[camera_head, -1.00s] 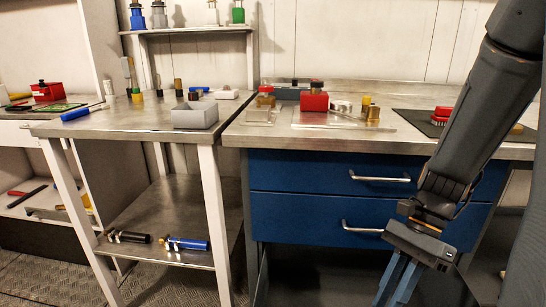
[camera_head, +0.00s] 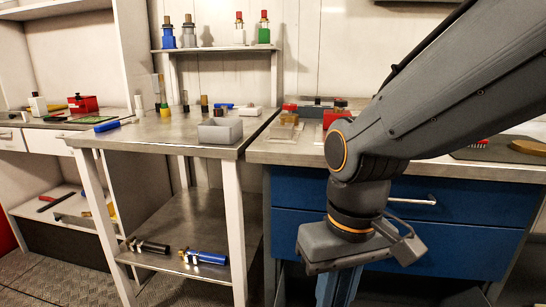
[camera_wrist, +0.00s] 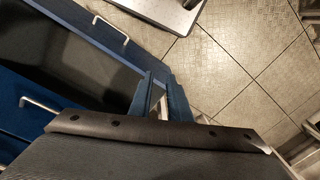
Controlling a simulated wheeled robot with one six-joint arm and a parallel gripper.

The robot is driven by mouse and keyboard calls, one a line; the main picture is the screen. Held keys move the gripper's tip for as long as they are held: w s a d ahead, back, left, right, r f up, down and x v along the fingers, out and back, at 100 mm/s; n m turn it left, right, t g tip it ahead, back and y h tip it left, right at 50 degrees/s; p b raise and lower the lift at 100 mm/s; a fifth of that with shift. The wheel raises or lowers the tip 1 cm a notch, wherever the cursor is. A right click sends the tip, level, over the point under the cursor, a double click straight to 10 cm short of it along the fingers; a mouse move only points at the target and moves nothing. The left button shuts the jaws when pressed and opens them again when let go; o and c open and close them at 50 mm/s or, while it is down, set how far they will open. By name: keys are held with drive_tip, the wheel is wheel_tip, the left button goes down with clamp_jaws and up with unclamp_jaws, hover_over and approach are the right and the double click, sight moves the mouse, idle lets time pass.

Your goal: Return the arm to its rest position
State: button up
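My arm crosses the right side of the head view, in front of the blue drawers. My gripper (camera_head: 338,290) hangs from its end and points down. The lower ends of its blue fingers run out of the head view. In the wrist view my gripper (camera_wrist: 161,80) shows two blue fingers with a gap between them and nothing held. Tiled floor and the blue cabinet lie beyond them.
The blue drawer unit (camera_head: 450,246) stands close behind my gripper. To its left is a metal table (camera_head: 160,133) with a grey bin (camera_head: 220,131). Two cylinders, black (camera_head: 148,246) and blue (camera_head: 204,257), lie on its lower shelf. Tiled floor (camera_wrist: 225,60) shows open in the wrist view.

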drive_tip(key=d+r+m+p, duration=0.3)
drive_tip(key=d+r+p, duration=0.7)
drive_tip(key=p, duration=1.1)
wheel_tip(320, 180, up, 2)
drive_tip(key=shift+r+h, duration=0.15)
drive_tip(key=shift+h, duration=0.15)
